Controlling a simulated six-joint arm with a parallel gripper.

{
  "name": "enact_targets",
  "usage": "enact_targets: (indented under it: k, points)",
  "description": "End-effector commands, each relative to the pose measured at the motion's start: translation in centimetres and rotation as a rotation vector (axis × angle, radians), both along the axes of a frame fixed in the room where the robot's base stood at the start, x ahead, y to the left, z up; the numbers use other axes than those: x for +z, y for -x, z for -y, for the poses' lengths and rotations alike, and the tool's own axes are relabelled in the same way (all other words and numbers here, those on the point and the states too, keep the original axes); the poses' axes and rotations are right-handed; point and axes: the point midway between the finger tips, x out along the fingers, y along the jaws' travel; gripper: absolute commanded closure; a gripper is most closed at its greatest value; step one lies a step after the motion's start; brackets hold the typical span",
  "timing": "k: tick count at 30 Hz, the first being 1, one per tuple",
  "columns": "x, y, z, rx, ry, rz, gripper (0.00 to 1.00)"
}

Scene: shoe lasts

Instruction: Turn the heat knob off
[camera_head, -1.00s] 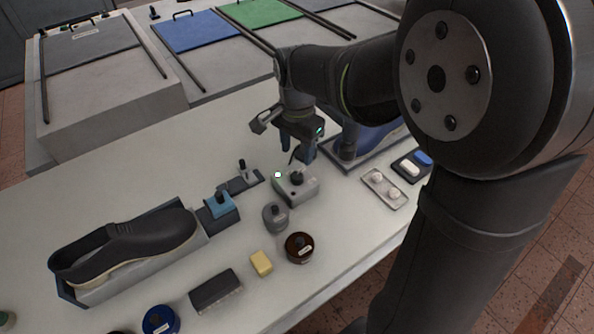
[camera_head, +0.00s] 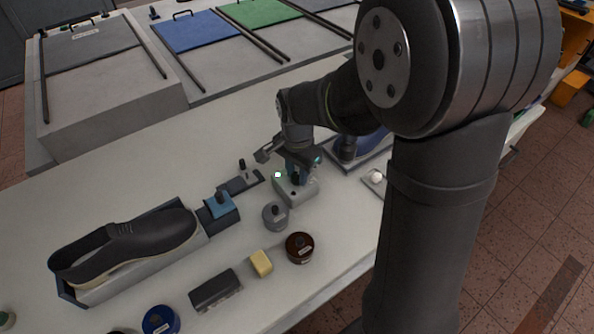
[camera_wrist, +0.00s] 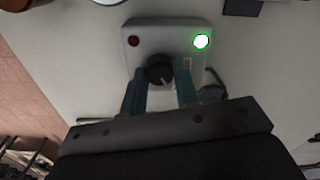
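The heat control box (camera_head: 302,193) is a small light grey block on the table, with a lit green light (camera_head: 278,175) on its left corner. In the wrist view the dark round knob (camera_wrist: 160,71) with a pale pointer mark sits on the box's near part. The lit light (camera_wrist: 201,41) is at the box's far right and an unlit dark red one (camera_wrist: 134,41) at the far left. My gripper (camera_wrist: 160,82) points at the box, one teal finger on each side of the knob, apparently with small gaps. In the head view my gripper (camera_head: 297,173) hides the knob.
A grey round container (camera_head: 275,217), a brown tin (camera_head: 299,248) and a yellow block (camera_head: 261,263) stand in front of the box. A black shoe (camera_head: 130,245) rests on a stand at left. A tray with pale knobs (camera_head: 376,177) is at right, partly behind my arm.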

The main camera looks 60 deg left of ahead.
Motion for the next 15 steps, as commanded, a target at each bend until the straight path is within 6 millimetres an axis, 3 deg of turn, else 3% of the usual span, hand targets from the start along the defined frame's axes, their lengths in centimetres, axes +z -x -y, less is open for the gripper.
enact_targets:
  k: [2, 15]
  points:
    - [0.02, 0.01, -0.02, 0.000, -0.001, 0.000, 0.95]
    - [0.02, -0.01, -0.03, 0.088, 0.000, 0.001, 0.95]
